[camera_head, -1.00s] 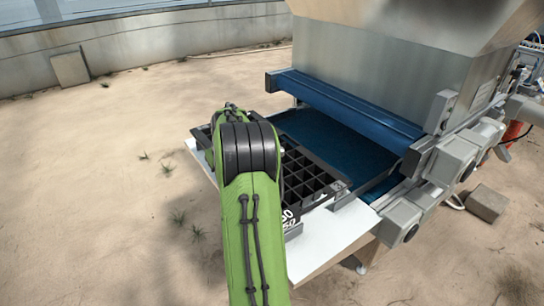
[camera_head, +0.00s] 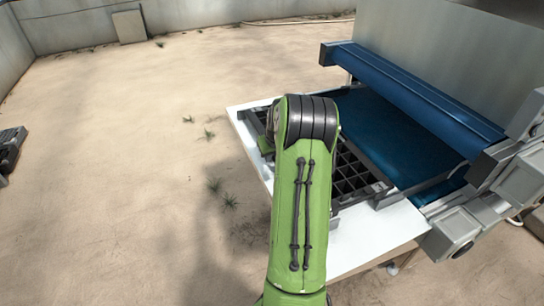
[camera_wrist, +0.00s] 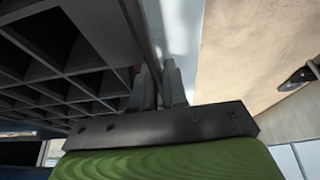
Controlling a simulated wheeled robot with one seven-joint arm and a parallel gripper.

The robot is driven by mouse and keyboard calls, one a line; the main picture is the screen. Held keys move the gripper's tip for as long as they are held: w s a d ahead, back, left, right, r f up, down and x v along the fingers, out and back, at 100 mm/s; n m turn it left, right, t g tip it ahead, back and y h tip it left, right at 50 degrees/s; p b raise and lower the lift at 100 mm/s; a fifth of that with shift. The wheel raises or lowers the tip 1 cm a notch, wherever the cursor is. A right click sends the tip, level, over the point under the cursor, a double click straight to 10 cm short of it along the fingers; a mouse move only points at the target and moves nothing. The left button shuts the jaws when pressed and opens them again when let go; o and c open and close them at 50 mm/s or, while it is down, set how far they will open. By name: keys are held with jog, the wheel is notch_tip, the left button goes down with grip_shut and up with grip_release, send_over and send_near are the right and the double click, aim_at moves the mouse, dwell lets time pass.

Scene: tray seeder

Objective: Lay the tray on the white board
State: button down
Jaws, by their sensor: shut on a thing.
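The black seed tray (camera_head: 362,172) with square cells is over the white board (camera_head: 375,242), beside the blue belt. My green arm hides its near-left part in the head view. In the wrist view the tray (camera_wrist: 75,50) fills the upper left, and a pale strip of the board (camera_wrist: 183,30) shows beside its rim. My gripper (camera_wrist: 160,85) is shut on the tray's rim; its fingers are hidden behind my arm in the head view. I cannot tell whether the tray touches the board or hovers just above it.
The blue conveyor belt (camera_head: 385,130) of the grey seeder lies right of the tray, with metal side guides. A dark object (camera_head: 10,148) is at the left edge. Open sandy ground (camera_head: 130,180) is free on the left.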

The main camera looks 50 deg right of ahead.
jog(key=c, duration=1.6)
grip_release()
jog(key=shift+f, duration=0.1)
jog(key=o, duration=0.4)
jog(key=shift+o, duration=0.2)
